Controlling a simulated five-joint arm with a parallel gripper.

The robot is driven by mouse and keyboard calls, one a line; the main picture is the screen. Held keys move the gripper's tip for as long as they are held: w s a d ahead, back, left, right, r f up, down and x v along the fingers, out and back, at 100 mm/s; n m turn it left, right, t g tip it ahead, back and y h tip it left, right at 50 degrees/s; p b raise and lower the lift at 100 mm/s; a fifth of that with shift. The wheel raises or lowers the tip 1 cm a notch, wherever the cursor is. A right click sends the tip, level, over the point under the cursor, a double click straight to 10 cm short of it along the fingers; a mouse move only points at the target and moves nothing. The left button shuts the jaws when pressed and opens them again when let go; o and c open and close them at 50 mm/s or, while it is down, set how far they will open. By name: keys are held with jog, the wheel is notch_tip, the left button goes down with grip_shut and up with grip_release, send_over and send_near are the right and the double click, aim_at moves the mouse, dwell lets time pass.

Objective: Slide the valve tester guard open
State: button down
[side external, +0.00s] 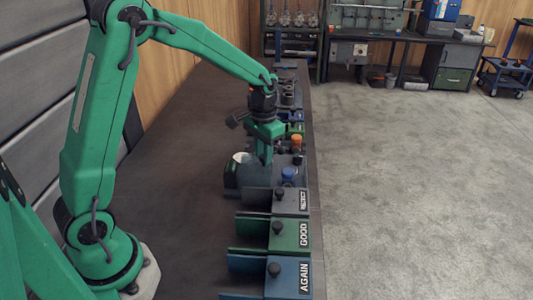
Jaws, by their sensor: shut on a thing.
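The valve tester guard (258,176) looks like a small grey-blue cover on the bench, just behind the REJECT bin. My gripper (265,160) points straight down over it and is shut on its upper part. The exact grip is too small to make out, and the fingers hide part of the guard. A dark green unit with a pale round top (238,160) stands at the guard's left. How far the guard stands open cannot be told from this view.
Bins marked REJECT (290,199), GOOD (289,235) and AGAIN (289,275) line the bench's near right edge, each with a dark knob. Blue (288,174) and orange (296,141) knobs stand close right of my gripper. The bench (185,180) is clear at left.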

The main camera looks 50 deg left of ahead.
jog(key=c, duration=1.2)
grip_release()
jog(key=shift+r, duration=0.1)
jog(key=shift+r, duration=3.9)
jog(key=shift+r, duration=1.2)
jog(key=s+d, duration=0.1)
jog(key=s, duration=1.4)
jog(key=shift+s+d, duration=0.2)
jog(key=shift+s, duration=0.2)
jog(key=shift+s, duration=0.1)
